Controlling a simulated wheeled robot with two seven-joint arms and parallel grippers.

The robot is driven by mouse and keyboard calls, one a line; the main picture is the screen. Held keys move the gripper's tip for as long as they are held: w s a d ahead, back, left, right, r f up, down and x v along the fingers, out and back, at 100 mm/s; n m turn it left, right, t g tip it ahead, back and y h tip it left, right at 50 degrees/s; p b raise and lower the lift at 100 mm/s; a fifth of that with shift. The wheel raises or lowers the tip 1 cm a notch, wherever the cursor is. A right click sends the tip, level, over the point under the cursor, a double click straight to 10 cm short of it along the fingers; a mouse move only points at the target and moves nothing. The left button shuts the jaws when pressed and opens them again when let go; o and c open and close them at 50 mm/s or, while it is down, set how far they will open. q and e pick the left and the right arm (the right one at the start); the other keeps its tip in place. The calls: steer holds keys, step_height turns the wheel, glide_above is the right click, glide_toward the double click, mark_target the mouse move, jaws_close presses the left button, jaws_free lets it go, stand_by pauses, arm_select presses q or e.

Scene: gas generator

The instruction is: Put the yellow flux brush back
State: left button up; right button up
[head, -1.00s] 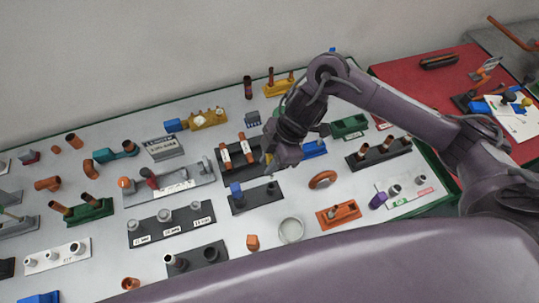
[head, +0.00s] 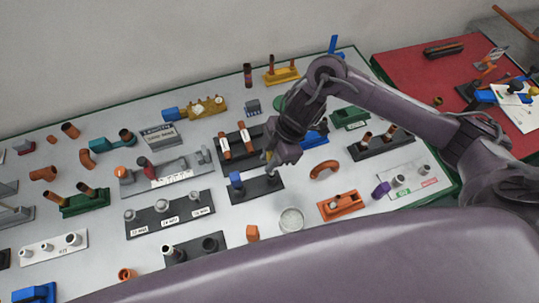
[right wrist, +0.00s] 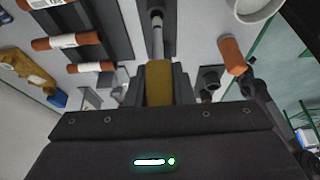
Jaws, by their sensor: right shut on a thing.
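My right gripper (head: 270,163) is shut on the yellow flux brush, over the table's middle. In the right wrist view the brush's yellow handle (right wrist: 158,82) sits between the fingers (right wrist: 160,88), and a grey metal shaft runs on from it. The shaft's far end overlaps a dark holder bar; I cannot tell whether it is inside an opening. In the head view a dark two-place holder (head: 257,190) lies just below the gripper, with a blue piece (head: 236,179) standing in its left place. The gripper partly hides the holder's right place. My left gripper is not in view.
A dark rack with orange-brown rods (head: 236,143) is just behind the gripper. Labelled holders crowd the left. A red table (head: 415,70) stands at the right.

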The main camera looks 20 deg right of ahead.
steer(key=shift+p, duration=0.55)
stand_by(0.8)
steer(key=shift+f, duration=0.2)
stand_by(0.4)
steer(key=shift+f+b, duration=1.85)
steer(key=shift+f, duration=0.65)
steer(key=o, duration=0.9)
steer(key=shift+v, duration=3.85)
